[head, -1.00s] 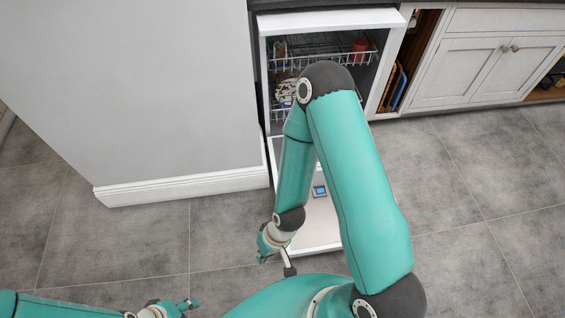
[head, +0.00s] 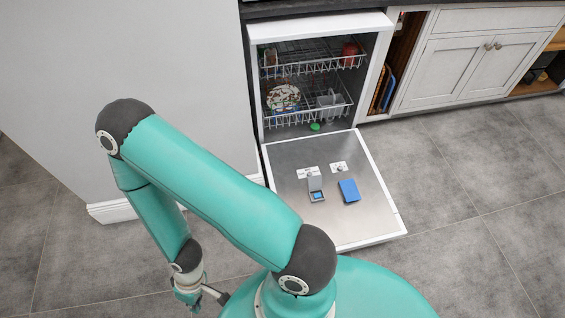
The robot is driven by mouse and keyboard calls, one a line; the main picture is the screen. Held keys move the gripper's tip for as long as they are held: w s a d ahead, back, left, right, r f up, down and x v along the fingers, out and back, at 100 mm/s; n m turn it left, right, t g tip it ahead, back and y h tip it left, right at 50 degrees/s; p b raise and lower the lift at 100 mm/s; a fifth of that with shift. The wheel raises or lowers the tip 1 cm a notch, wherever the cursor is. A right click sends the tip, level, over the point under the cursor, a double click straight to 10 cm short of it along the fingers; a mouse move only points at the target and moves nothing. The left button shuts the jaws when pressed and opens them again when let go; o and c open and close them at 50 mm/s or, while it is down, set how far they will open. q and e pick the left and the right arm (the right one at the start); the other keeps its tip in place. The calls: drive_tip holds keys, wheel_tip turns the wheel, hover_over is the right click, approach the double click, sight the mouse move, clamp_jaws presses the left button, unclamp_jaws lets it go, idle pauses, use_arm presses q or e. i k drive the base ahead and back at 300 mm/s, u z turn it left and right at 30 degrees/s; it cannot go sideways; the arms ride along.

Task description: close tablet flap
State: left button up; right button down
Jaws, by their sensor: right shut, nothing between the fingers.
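The dishwasher door (head: 285,160) is folded down flat. On its inner face is a small tablet compartment (head: 317,196) with something blue in it. A grey flap (head: 315,183) stands raised at the compartment's far edge, so it looks open. A blue piece (head: 349,190) lies or stands just right of it; I cannot tell if it is a lid or a loose object. My right gripper (head: 189,301) is shut and empty, low at the left of the door and well apart from the flap. My left gripper is not in view.
The dishwasher's upper rack (head: 313,66) and lower rack (head: 335,112) hold dishes. A small green item (head: 315,127) is at the tub's front. A grey wall (head: 200,60) stands left of the dishwasher. Floor to the right is clear.

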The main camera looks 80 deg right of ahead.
sight(315, 182)
drive_tip(key=u, duration=0.25)
drive_tip(key=i, duration=1.55)
drive_tip(key=z, duration=3)
drive_tip(key=k, duration=0.45)
drive_tip(key=z, duration=0.45)
drive_tip(key=i, duration=1.15)
drive_tip(key=u, duration=0.15)
